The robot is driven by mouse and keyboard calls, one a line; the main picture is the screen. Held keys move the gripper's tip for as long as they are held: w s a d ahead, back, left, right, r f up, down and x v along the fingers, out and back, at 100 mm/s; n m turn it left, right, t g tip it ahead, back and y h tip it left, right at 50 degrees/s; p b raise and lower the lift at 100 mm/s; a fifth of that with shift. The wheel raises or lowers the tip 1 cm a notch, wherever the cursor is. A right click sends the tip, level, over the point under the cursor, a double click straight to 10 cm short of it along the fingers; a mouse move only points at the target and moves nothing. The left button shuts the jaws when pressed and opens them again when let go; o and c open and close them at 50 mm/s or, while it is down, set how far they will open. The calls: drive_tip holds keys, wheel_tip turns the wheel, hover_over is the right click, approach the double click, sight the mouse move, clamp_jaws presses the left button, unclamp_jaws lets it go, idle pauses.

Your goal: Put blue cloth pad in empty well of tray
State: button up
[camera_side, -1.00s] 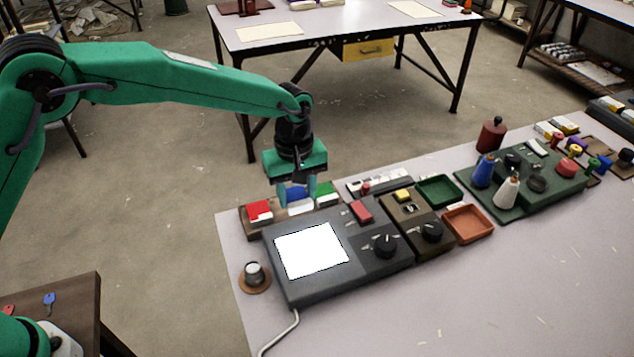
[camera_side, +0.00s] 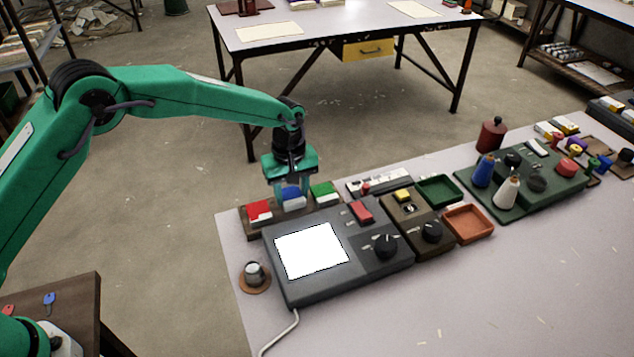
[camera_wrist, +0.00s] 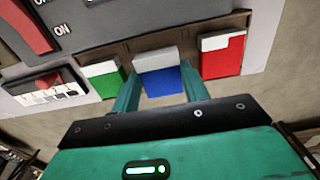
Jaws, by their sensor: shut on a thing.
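The blue cloth pad (camera_side: 293,203), with a white band, is between the fingers of my gripper (camera_side: 292,196). It is at the middle place of the brown tray (camera_side: 246,225), between a red pad (camera_side: 259,210) and a green pad (camera_side: 324,192). In the wrist view my gripper (camera_wrist: 160,95) has one finger on each side of the blue pad (camera_wrist: 163,80), shut on it. The tray's brown wall (camera_wrist: 190,32) shows behind the pads. The well's floor is hidden, and I cannot tell whether the pad rests on it.
A dark grey device with a white screen (camera_side: 311,250) stands right in front of the tray. A round knob on a brown disc (camera_side: 254,276) is at the table's left. A green tray (camera_side: 438,191) and an orange tray (camera_side: 468,223) lie right.

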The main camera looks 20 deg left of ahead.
sight(292, 196)
drive_tip(key=shift+f, duration=0.85)
drive_tip(key=shift+f, duration=0.1)
drive_tip(key=o, duration=1)
drive_tip(key=shift+c, duration=0.2)
wheel_tip(292, 196, up, 12)
